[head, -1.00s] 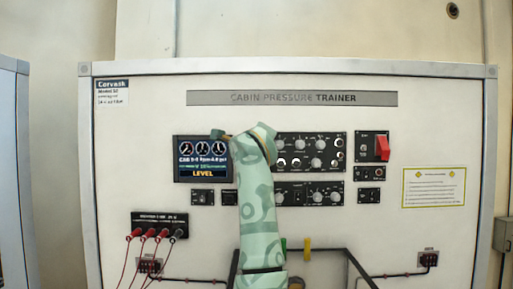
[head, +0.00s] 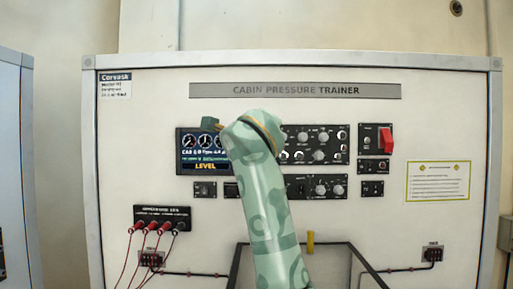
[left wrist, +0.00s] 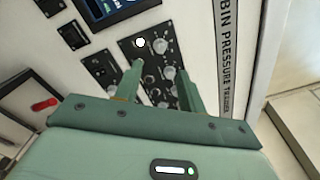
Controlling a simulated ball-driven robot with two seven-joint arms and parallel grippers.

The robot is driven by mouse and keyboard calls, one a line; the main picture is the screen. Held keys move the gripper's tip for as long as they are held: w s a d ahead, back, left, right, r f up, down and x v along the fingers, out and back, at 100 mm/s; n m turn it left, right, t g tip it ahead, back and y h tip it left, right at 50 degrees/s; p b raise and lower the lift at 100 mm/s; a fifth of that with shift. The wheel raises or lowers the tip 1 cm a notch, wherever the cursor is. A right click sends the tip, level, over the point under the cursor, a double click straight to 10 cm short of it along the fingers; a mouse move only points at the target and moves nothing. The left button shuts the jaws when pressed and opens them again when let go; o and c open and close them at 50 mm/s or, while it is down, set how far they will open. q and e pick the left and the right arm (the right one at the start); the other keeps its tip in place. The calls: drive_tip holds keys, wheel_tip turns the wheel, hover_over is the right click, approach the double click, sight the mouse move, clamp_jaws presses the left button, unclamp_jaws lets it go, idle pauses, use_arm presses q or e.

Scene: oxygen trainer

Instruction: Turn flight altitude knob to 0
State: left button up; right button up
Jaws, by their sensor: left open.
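The upper black knob panel (head: 335,158) is on the cabin pressure trainer's face, right of the display. It carries several grey knobs, among them one at its middle (head: 319,155). Labels are too small to read, so I cannot tell which is the flight altitude knob. My left arm covers the panel's left part in the head view and hides its gripper there. In the left wrist view my left gripper (left wrist: 160,76) is open, its fingers over the upper panel, with a grey knob (left wrist: 168,72) between them in the picture. I cannot tell whether they touch it. My right gripper is not in view.
The display (head: 191,166) reads LEVEL. A lower knob panel (head: 310,194) sits below. A red switch cover (head: 386,140) is at the right. Red leads (head: 130,250) hang from a socket panel (head: 162,215) at lower left. A yellow-bordered notice (head: 438,181) is at the far right.

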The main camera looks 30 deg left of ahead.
use_arm(q)
drive_tip(key=v, duration=0.7)
drive_tip(key=shift+b, duration=0.4)
drive_tip(key=shift+w, duration=0.1)
